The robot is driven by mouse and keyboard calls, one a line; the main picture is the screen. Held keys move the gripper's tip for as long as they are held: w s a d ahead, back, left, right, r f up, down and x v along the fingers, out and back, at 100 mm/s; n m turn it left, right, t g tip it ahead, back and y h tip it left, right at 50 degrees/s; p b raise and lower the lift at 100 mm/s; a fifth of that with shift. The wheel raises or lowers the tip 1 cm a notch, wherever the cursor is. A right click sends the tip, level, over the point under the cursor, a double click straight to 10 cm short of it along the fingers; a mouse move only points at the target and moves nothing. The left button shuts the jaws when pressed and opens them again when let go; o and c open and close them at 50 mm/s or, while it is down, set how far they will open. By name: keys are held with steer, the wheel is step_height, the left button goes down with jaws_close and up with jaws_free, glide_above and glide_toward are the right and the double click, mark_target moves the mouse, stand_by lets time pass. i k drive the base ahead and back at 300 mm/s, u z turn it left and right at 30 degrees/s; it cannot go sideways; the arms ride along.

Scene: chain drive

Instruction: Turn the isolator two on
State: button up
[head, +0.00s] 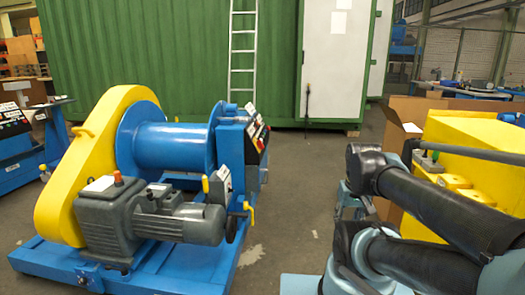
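No part in view can be made out for certain as isolator two. A small tilted control panel (256,132) with red and other coloured controls sits on the right side of the blue winch drum (165,140); its labels are too small to read. A second grey panel (220,184) stands lower, near a yellow-handled lever (249,213). My arm's black and pale blue links fill the lower right. My gripper cannot be seen in this view.
The winch has a yellow chain cover (85,165), a grey motor (150,215) and a blue base frame (200,270). A yellow machine (470,150) stands at right, partly behind my arm. A green container (140,50) closes the back. Floor (290,200) between is clear.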

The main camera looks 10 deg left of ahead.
mark_target(259, 143)
steer(key=z, duration=2.1)
steer(key=i, duration=0.85)
steer(key=u, duration=2.25)
steer(key=i, duration=1)
steer(key=z, duration=0.05)
